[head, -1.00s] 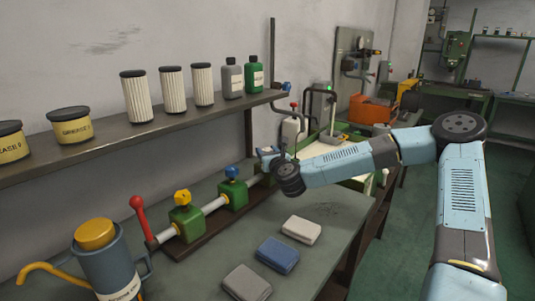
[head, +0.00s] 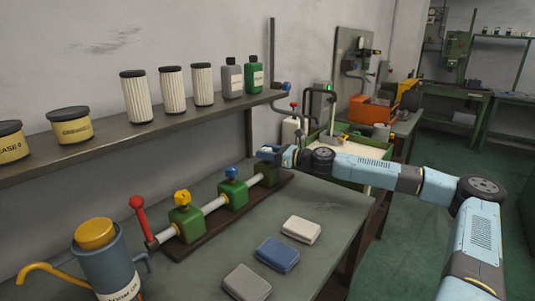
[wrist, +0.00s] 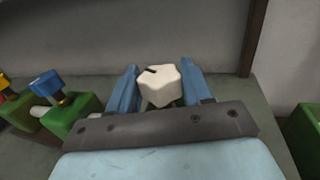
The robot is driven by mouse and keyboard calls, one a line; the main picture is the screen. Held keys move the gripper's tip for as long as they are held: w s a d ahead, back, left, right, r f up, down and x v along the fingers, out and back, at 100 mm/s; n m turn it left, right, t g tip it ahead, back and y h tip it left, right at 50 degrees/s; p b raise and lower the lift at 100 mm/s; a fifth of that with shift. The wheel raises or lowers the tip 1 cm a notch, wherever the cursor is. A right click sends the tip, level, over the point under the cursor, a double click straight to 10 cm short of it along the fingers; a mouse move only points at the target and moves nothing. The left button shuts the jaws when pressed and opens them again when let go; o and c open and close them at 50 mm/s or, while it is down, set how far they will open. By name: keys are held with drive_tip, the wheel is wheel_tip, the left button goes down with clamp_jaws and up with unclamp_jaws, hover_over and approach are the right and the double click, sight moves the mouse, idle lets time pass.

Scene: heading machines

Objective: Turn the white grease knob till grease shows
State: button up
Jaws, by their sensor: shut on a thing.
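The white grease knob (wrist: 160,88) is lobed with a dark mark on its top, and shows between my two blue fingers in the wrist view. My gripper (wrist: 160,90) is shut on it, one finger on each side. In the head view my gripper (head: 276,152) is at the far end of the valve row, above the third green block (head: 269,173). My fingers mostly hide the knob there. The yellow knob (head: 182,197) and blue knob (head: 232,173) sit on the nearer green blocks. I cannot make out any grease.
A red-balled lever (head: 137,203) and a blue grease can (head: 108,262) stand at the near end. Three folded cloths, grey (head: 247,283), blue (head: 277,254) and white (head: 300,229), lie on the bench. A shelf (head: 150,128) with filters and bottles runs above.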

drive_tip(key=n+g, duration=0.2)
drive_tip(key=g, duration=0.2)
drive_tip(key=n+g+y, duration=0.1)
drive_tip(key=n+g, duration=0.2)
drive_tip(key=shift+w+g+y, duration=0.15)
drive_tip(key=shift+g+y, duration=0.15)
drive_tip(key=shift+g, duration=0.1)
drive_tip(key=n+g, duration=0.2)
drive_tip(key=g, duration=0.1)
drive_tip(key=n+g+h, duration=0.1)
drive_tip(key=n+g, duration=0.1)
drive_tip(key=g, duration=0.1)
drive_tip(key=shift+a+r, duration=0.1)
drive_tip(key=n+g+h, duration=0.2)
drive_tip(key=g, duration=0.1)
drive_tip(key=n+g+h, duration=0.2)
drive_tip(key=g, duration=0.1)
drive_tip(key=shift+n, duration=0.4)
drive_tip(key=shift+f+n+g+h, duration=0.2)
drive_tip(key=shift+n+g+h, duration=1.3)
drive_tip(key=shift+h, duration=0.5)
drive_tip(key=o, duration=0.7)
drive_tip(key=shift+o, duration=1.2)
